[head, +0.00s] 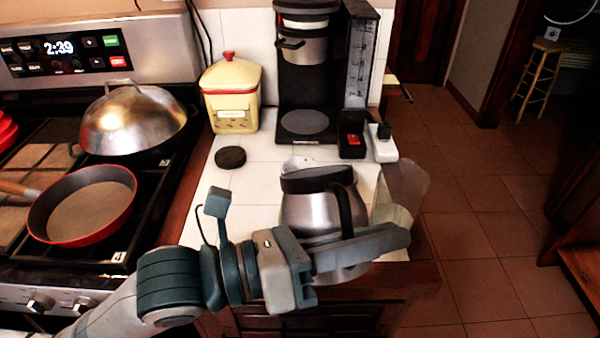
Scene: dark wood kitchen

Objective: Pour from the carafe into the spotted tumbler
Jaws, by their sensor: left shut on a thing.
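The carafe (307,212) is a steel pot with a black top and a black handle, near the front of the white-tiled counter. It looks about upright; whether its base touches the counter is hidden. My left gripper (395,240) reaches across the front of it from the left and is shut on its handle, covering part of its lower body. The tumbler (408,184) is a pale, see-through cup just right of the carafe, near the counter's right edge. Its lower part is partly behind my gripper, and I cannot make out its spots. My right gripper is out of view.
A coffee maker (305,122) stands behind the carafe, with a yellow canister (231,95) to its left. A small black disc (230,157) lies on the counter (245,190). A stove with a red pan (85,212) and a domed lid (133,118) is left.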

